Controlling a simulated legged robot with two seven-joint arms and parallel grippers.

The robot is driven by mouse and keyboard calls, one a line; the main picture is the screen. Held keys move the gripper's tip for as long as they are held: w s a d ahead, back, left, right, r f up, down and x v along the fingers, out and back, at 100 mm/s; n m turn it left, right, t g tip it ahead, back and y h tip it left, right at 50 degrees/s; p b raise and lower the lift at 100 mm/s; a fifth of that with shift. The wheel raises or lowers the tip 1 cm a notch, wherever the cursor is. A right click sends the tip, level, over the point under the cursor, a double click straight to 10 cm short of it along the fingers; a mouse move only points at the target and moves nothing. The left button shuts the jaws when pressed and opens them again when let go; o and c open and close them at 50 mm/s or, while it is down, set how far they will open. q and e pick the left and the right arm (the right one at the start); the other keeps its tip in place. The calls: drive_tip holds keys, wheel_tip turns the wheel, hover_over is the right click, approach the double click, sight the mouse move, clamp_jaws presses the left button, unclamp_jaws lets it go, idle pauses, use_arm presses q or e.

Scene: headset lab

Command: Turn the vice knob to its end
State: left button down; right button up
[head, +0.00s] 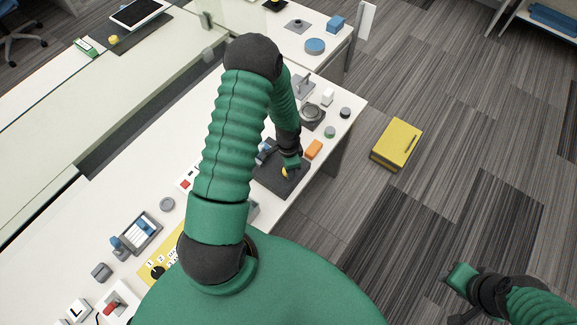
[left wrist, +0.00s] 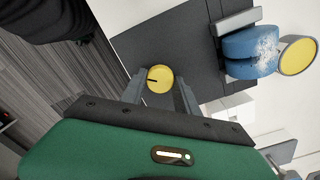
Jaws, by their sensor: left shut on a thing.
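A yellow round knob (left wrist: 159,79) with a short dark line on its face sits between the fingers of my left gripper (left wrist: 160,90) in the left wrist view. The gripper is shut on it. A dark base plate (left wrist: 175,45) lies below the knob. A blue part with a grey bar (left wrist: 250,52) and a yellow disc (left wrist: 298,55) stand beside it. My right gripper (head: 460,280) is at the lower right over the floor, its fingers unclear.
An orange block (head: 314,149) lies on the white table right beside the dark plate.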

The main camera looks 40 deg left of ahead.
use_arm(q)
drive_tip(key=shift+w+a+m, duration=0.1)
drive_tip(key=shift+w+m, duration=0.05)
drive_tip(key=shift+m, duration=0.25)
drive_tip(key=shift+r, duration=0.1)
drive_tip(key=c, duration=1.2)
unclamp_jaws()
drive_tip(key=shift+o, duration=1.4)
wheel_tip(320, 180, up, 17)
drive_tip(key=shift+f, duration=0.2)
